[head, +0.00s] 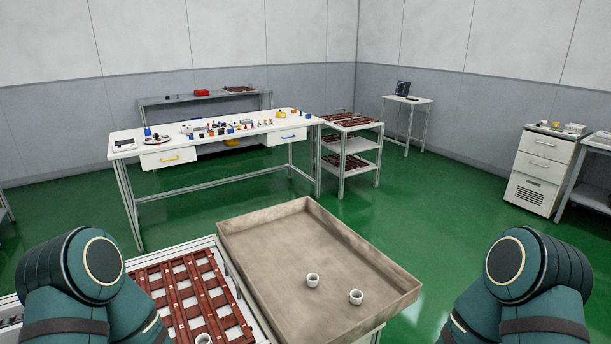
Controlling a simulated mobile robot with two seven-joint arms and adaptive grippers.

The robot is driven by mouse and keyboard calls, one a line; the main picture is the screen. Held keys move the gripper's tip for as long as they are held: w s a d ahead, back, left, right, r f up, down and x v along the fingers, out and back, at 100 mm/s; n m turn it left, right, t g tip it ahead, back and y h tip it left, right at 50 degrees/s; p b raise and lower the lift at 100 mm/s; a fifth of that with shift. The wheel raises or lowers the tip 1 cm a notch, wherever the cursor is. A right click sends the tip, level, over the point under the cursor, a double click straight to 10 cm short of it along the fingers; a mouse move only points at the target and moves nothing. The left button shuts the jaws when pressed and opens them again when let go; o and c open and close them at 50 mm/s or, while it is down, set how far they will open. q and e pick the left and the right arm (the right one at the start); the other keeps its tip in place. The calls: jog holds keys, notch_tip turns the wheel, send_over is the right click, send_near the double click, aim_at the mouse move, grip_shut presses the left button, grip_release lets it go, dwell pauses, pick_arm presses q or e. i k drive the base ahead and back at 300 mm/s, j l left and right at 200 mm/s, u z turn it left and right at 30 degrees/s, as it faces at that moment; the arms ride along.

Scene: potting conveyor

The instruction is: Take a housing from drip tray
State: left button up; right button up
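The drip tray (270,240) is a large, shallow, grey-brown metal tray with raised walls, at the bottom centre of the head view. Two small white ring-shaped housings stand in its near right part. One housing (313,280) is further left, and the other housing (357,297) is nearer and to the right, apart from it. Another white cup-like piece (203,339) shows at the bottom edge, by the red-brown rack. Only upper links of my two arms show, at the lower left and lower right. Neither gripper is in the picture.
A red-brown slotted rack (190,295) lies left of the tray. A white workbench (215,133) with many small parts stands behind, beside a shelf cart (350,125) of red-brown racks. A white drawer cabinet (540,170) stands far right. Green floor is clear between.

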aim_at(312, 277)
jog(key=l+z, duration=0.2)
jog(key=z, duration=0.5)
jog(key=i+l+z, duration=0.2)
jog(key=z, duration=0.25)
jog(key=i+l+z, duration=0.15)
jog(key=z, duration=0.25)
jog(key=i+z, duration=0.3)
jog(key=z, duration=0.15)
jog(key=i+l+u, duration=0.1)
jog(key=i+u, duration=0.4)
jog(key=i+l+u, duration=0.25)
jog(key=u, duration=0.25)
jog(key=i, duration=0.1)
